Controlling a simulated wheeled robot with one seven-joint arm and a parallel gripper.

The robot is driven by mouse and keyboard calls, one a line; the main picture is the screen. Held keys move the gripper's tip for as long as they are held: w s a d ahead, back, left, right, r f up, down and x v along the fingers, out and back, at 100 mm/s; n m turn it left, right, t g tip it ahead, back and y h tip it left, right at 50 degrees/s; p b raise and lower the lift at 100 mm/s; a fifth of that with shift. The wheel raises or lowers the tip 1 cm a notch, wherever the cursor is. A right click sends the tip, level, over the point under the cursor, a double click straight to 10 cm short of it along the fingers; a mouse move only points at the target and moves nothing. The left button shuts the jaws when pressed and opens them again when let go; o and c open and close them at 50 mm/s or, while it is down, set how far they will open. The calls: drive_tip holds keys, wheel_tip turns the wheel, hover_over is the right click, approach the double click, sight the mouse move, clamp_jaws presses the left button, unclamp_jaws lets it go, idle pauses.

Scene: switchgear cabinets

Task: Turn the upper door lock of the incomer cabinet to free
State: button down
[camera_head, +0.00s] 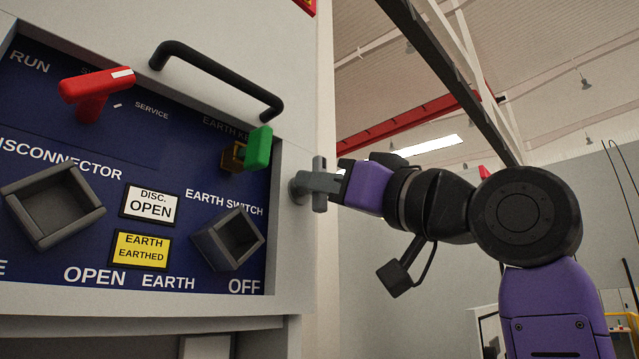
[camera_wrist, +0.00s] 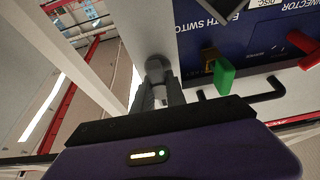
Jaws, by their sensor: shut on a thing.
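The door lock (camera_head: 319,178) is a grey T-shaped handle on the right edge of the cabinet (camera_head: 300,255), beside the blue panel. Its cross bar stands about upright in the head view. My gripper (camera_head: 328,184) reaches it from the right and is shut on the handle. In the wrist view the lock's round grey base (camera_wrist: 155,68) shows just beyond my gripper (camera_wrist: 158,95); the fingers hide most of the handle. I cannot tell from its marks which position the lock is in.
A black door handle (camera_head: 215,75) sticks out above the lock to the left. A green key (camera_head: 258,148) and a red switch (camera_head: 95,90) project from the blue panel. Two square sockets (camera_head: 52,205) (camera_head: 230,240) sit lower. The space right of the cabinet is open around my arm.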

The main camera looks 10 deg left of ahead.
drive_tip(key=shift+f, duration=0.1)
idle(0.3)
drive_tip(key=c, duration=1.4)
unclamp_jaws()
drive_tip(key=shift+o, duration=0.2)
drive_tip(key=b+v, duration=0.2)
drive_tip(key=v, duration=0.5)
drive_tip(key=shift+s+d+b, duration=0.2)
drive_tip(key=shift+d+b, duration=0.05)
drive_tip(key=shift+b, duration=0.1)
drive_tip(key=shift+f, duration=0.1)
